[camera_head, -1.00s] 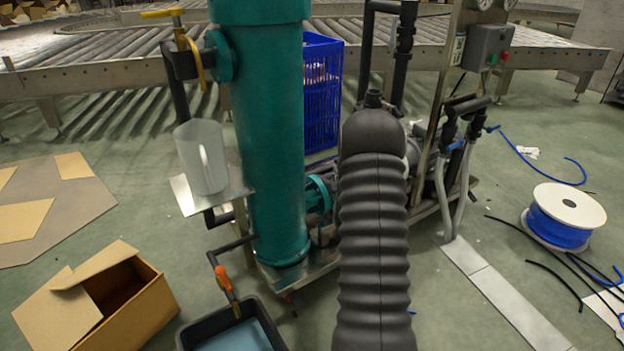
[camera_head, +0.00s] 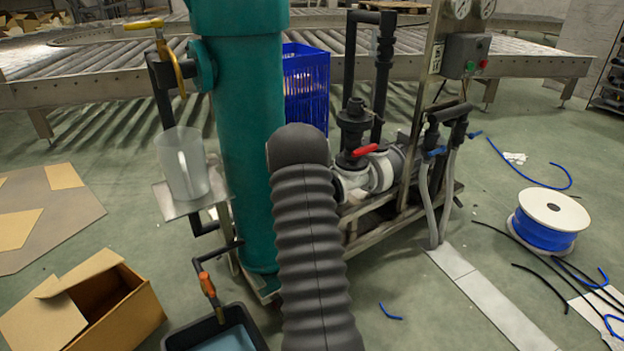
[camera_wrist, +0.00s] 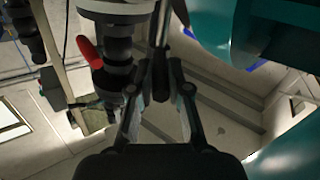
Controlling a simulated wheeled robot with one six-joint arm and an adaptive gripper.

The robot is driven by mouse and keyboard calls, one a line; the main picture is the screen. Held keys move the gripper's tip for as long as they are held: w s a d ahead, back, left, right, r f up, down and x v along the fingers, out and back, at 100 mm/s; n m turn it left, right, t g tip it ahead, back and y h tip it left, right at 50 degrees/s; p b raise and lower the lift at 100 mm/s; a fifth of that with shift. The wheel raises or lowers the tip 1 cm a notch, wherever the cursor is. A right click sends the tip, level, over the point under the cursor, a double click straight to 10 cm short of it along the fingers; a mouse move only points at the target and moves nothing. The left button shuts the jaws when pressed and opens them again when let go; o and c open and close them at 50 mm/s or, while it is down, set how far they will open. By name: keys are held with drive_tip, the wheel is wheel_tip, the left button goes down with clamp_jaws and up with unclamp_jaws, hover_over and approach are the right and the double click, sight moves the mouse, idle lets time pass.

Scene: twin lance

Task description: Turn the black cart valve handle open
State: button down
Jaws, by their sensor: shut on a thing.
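In the wrist view a red lever (camera_wrist: 90,52) hangs beside a black fitting (camera_wrist: 118,50), left of my fingers. My gripper (camera_wrist: 160,70) is closed around a thin dark upright bar (camera_wrist: 163,30). I cannot tell whether this bar is the black valve handle. In the head view my gripper is hidden behind my ribbed black arm, in front of the cart.
A teal column (camera_head: 250,130) stands close left, carrying a yellow-handled valve (camera_head: 172,60) and a shelf with a clear pitcher (camera_head: 183,163). A blue crate (camera_head: 306,85) is behind. A cable spool (camera_head: 548,218) stands right. An open box (camera_head: 90,305) and black tub (camera_head: 220,330) are in front.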

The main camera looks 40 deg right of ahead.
drive_tip(key=shift+r, duration=0.1)
drive_tip(key=c, duration=1.1)
unclamp_jaws()
drive_tip(key=shift+s+d, duration=0.1)
drive_tip(key=v, duration=1.2)
